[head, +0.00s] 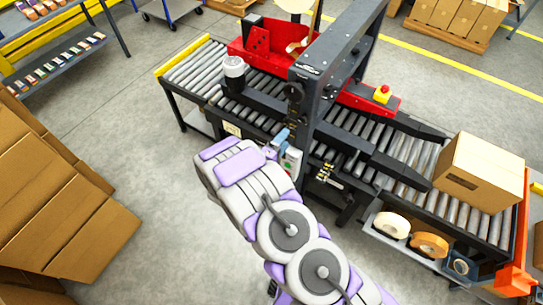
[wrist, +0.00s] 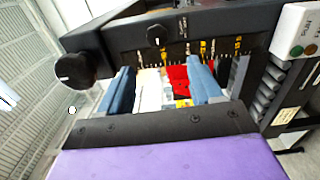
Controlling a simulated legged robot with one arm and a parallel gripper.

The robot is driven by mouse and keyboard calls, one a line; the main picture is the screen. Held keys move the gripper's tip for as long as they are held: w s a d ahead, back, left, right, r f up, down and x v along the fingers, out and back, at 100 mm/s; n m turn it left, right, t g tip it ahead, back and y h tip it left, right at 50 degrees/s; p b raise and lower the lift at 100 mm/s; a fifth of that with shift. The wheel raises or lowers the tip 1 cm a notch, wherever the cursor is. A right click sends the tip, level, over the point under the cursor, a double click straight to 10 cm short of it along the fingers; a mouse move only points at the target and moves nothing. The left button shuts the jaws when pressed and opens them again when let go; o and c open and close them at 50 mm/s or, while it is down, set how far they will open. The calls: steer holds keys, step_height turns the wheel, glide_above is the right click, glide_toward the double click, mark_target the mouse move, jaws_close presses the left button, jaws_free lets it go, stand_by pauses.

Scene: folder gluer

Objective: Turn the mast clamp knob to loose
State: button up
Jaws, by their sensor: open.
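Two black knobs show on the dark machine frame in the wrist view: a large round knob (wrist: 75,69) at the left with a short white mark, and a smaller knob (wrist: 155,35) near pale lettering. I cannot tell from its label which is the mast clamp knob. In the head view, a dark knob (head: 295,91) is on the near face of the black mast (head: 325,75). My gripper (wrist: 159,66) is open and empty, its blue fingers below the smaller knob in the picture and apart from both knobs. In the head view, my gripper (head: 281,137) is beside the mast's foot.
A control box (head: 292,161) with a green button is close to my gripper; it also shows in the wrist view (wrist: 298,32). The roller conveyor (head: 345,125) carries a cardboard box (head: 478,172) at right. Cardboard stacks (head: 55,200) stand at left. Floor between is clear.

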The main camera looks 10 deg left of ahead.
steer(key=v, duration=0.7)
steer(key=shift+b, duration=0.35)
steer(key=w+a+f+m+g+y+b, duration=0.1)
steer(key=w+a+m+g+y+b, duration=0.2)
steer(key=w+m+g+y+b, duration=0.15)
steer(key=s+d+r+m+g+y+b, duration=0.4)
steer(key=s+d+r+g+y+b, duration=0.1)
steer(key=s+r+g+y+b, duration=0.15)
steer(key=s+d+r+m+g+h+b, duration=0.1)
steer(key=s+d+m+g+h+b, duration=0.1)
steer(key=s+d, duration=1)
steer(key=s+d+r+m+g+h+b, duration=0.1)
steer(key=s+d+m+g+h+b, duration=0.1)
steer(key=s+d, duration=1)
steer(key=s+m+g+b, duration=0.1)
steer(key=s+m+g, duration=0.1)
steer(key=s, duration=0.5)
steer(key=shift+r+g+h, duration=0.25)
steer(key=shift+g+h, duration=0.15)
steer(key=shift+g, duration=0.5)
